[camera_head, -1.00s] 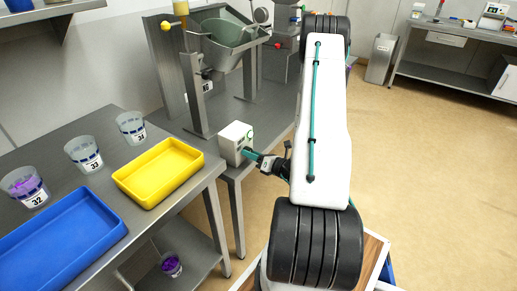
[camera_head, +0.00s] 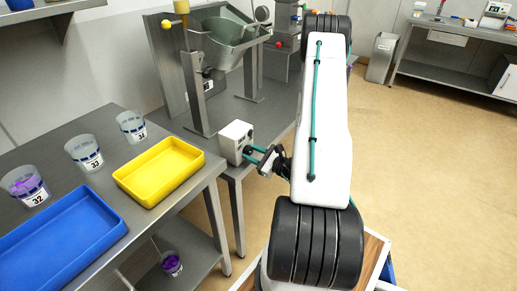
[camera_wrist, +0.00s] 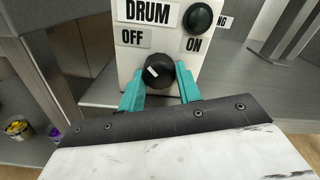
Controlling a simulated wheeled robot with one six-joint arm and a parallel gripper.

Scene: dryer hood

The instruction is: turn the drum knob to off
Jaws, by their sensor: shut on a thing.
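The white DRUM control box (camera_head: 234,138) stands on the steel bench edge; its face also shows in the wrist view (camera_wrist: 127,60). Its black drum knob (camera_wrist: 158,74) has a white mark that points up and left, toward the OFF label (camera_wrist: 134,37). The ON label (camera_wrist: 194,45) is at the upper right of the knob. My gripper (camera_head: 257,157) reaches the box from the right. In the wrist view its two teal fingers are on either side of the knob, shut on it.
A round dark green lamp or button (camera_wrist: 198,18) sits above ON. A yellow tray (camera_head: 158,172), a blue tray (camera_head: 60,240) and several numbered cups stand on the table at left. A steel stand with a grey-green tub (camera_head: 228,42) is behind the box.

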